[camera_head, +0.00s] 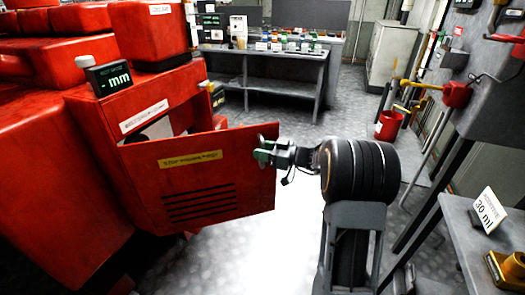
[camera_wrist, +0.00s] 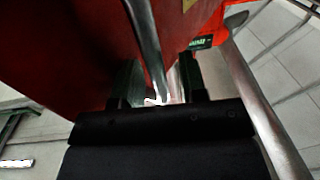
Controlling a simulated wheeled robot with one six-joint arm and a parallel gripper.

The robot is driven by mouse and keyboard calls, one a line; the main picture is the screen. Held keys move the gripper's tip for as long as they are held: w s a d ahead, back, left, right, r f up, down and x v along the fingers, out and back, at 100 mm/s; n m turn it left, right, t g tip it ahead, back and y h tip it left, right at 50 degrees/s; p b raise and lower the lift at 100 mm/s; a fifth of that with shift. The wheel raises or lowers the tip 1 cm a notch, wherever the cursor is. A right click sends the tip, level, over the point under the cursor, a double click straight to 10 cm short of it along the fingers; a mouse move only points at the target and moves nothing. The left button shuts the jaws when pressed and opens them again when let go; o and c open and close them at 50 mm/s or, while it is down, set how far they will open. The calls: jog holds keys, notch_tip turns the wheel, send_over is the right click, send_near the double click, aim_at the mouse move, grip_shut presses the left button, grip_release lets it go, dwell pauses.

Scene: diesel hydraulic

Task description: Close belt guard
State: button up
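The belt guard (camera_head: 225,170) is a red hinged panel with a yellow label and dark slots. It stands swung out from the red machine, with an open gap behind its top edge. My gripper (camera_head: 264,151) is at the guard's free right edge, by its handle. In the wrist view, the grey metal handle bar (camera_wrist: 148,42) runs between the two dark fingers of my gripper (camera_wrist: 160,88). The fingers stand apart, with a gap visible beside the bar. The red guard surface (camera_wrist: 85,45) fills the upper left there. Contact between fingers and bar cannot be made out clearly.
The red machine (camera_head: 45,150) fills the left, with a small display (camera_head: 108,77) on top. A grey workbench (camera_head: 270,80) with several small items stands behind. A side table (camera_head: 480,240) with a "30 ml" sign is at right. Bare floor lies below the guard.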

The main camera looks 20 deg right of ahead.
jog(key=shift+c, duration=0.2)
grip_shut()
dwell(0.4)
